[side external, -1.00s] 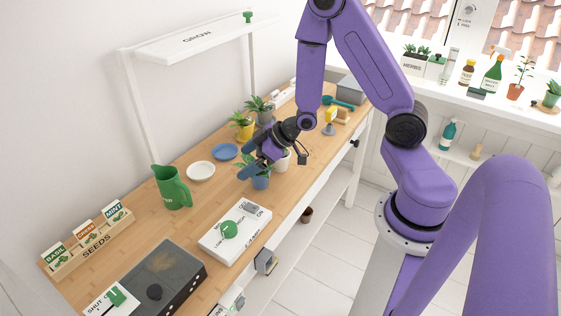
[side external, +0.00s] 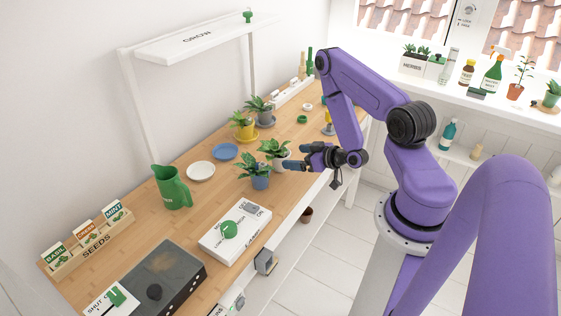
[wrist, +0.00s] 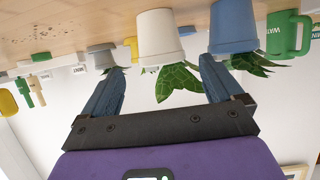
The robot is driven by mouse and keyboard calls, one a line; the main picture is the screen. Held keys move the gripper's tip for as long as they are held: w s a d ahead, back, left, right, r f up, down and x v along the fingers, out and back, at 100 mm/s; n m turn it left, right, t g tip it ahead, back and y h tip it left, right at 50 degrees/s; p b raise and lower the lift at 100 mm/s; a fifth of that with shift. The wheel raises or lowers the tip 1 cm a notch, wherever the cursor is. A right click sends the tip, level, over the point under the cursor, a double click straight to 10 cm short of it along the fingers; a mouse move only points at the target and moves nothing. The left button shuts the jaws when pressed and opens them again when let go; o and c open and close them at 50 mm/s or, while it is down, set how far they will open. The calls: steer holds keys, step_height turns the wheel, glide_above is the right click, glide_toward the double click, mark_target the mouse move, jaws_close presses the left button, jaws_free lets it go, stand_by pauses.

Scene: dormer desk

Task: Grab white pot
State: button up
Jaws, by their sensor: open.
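The white pot (side external: 281,163) holds a leafy green plant and stands upright on the wooden desk, near its front edge. My gripper (side external: 300,157) is beside it on the front-edge side, roughly level and pointing at it, with part of the pot hidden by a finger in the side view. In the wrist view, which is upside down, the white pot (wrist: 160,35) lies straight ahead between the two fingertips. My gripper (wrist: 160,68) is open and empty there. The fingers appear short of the pot; exact contact is hard to tell.
A blue pot (side external: 260,182) with a plant stands close by, left and nearer the camera. Yellow (side external: 243,131) and grey (side external: 262,117) pots stand farther back. A white plate (side external: 201,171), a blue plate (side external: 225,151) and a green jug (side external: 172,187) sit toward the wall.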

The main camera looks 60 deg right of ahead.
mark_target(281, 156)
steer(key=shift+x, duration=3.55)
steer(key=c, duration=1.1)
